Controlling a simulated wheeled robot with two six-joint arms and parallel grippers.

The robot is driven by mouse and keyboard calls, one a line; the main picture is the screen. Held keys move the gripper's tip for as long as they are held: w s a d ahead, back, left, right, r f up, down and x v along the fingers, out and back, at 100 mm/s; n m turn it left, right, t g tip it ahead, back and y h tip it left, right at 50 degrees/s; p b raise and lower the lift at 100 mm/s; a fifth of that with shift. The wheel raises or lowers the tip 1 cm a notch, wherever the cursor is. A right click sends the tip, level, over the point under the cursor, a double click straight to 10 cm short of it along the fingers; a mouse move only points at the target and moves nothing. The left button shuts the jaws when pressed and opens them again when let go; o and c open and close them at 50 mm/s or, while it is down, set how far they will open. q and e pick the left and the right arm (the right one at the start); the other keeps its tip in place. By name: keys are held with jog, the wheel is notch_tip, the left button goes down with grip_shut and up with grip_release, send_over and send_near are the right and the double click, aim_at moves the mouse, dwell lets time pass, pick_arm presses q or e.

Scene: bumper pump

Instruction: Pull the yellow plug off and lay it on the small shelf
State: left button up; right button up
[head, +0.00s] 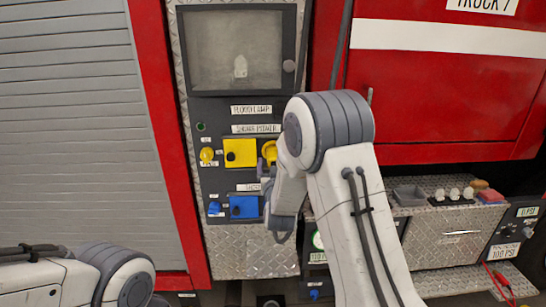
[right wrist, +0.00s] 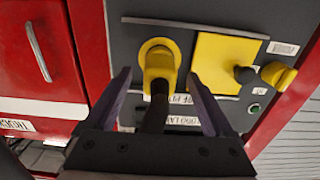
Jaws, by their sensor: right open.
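The yellow plug (head: 269,150) sits on the dark panel, partly hidden by my right arm in the head view. In the right wrist view the plug (right wrist: 158,62) is seated in a round yellow socket, and a black cable runs down from it. My right gripper (right wrist: 158,75) is open, with one finger on each side of the plug and a gap on both sides. In the head view my right gripper (head: 266,178) is mostly hidden. A metal tread-plate ledge (head: 427,184) is at the right; I cannot tell if it is the small shelf. My left gripper is out of view.
Beside the plug are a yellow cover plate (head: 240,152) and a yellow knob (head: 206,155). A blue plate (head: 244,207) is below. The ledge carries a grey tray (head: 409,195), white pieces and sponges. A window box (head: 235,50) is above.

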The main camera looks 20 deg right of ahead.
aim_at(273, 156)
jog(key=b+x, duration=0.1)
jog(key=x, duration=0.2)
jog(key=shift+w+d+f, duration=0.1)
jog(key=shift+w, duration=0.15)
jog(key=shift+w+d, duration=0.2)
jog(key=shift+w, duration=0.5)
jog(key=shift+b, duration=0.8)
dwell(0.5)
grip_shut()
jog(key=shift+s, duration=0.1)
jog(key=shift+b+v, duration=1.25)
jog(key=shift+v, duration=1.65)
